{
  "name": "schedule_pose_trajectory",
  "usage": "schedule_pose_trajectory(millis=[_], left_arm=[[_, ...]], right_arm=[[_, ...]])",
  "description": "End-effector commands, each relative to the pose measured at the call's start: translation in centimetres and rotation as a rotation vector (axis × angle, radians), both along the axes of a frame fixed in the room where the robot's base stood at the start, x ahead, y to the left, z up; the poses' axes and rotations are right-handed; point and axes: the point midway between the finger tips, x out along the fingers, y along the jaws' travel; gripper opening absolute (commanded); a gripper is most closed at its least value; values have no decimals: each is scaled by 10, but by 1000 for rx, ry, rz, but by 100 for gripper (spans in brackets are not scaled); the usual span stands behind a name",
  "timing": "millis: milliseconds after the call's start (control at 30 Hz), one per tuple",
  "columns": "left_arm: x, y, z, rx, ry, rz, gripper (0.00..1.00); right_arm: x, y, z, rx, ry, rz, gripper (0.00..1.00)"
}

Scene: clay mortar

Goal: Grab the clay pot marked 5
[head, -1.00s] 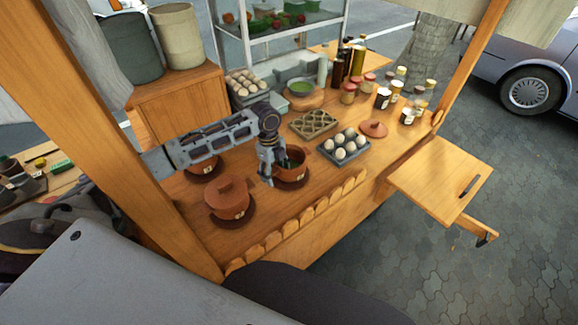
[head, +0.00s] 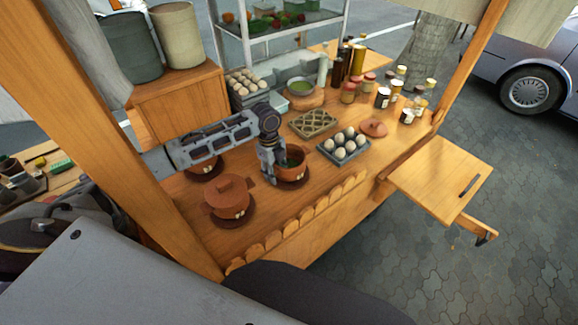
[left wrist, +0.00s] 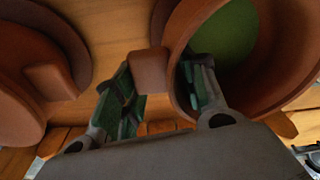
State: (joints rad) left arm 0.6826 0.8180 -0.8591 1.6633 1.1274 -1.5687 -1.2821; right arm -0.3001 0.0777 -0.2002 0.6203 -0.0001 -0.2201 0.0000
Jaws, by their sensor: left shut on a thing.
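An open brown clay pot (head: 294,168) with green contents stands over a dark saucer (head: 291,182) near the counter's front edge. A pale label shows on its front, but its number is too small to read. My left gripper (head: 271,178) points down at the pot's left side and is shut on it. In the left wrist view, the pot (left wrist: 288,82) is at the right, with one finger inside its rim and the other outside, the handle (left wrist: 150,70) between them. A lidded clay pot (head: 228,196) stands to the left, its label unreadable. My right gripper is out of view.
Another clay pot (head: 205,167) sits behind my left arm. An egg tray (head: 344,147), a loose clay lid (head: 374,127) and a patterned tray (head: 313,123) lie to the right and behind. Several jars and bottles stand farther back. A scalloped edge borders the counter's front.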

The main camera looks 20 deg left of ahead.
Motion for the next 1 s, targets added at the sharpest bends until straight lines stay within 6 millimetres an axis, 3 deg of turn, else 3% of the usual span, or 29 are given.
schedule_pose_trajectory(millis=[67,567,767,1000], left_arm=[[0,0,0,0,0,0,0],[1,0,5,0,-4,0,0],[2,0,21,-2,-6,0,0],[2,0,55,-1,-7,0,0]], right_arm=[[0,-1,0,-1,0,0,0],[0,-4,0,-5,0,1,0],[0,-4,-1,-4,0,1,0],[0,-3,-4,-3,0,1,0]])
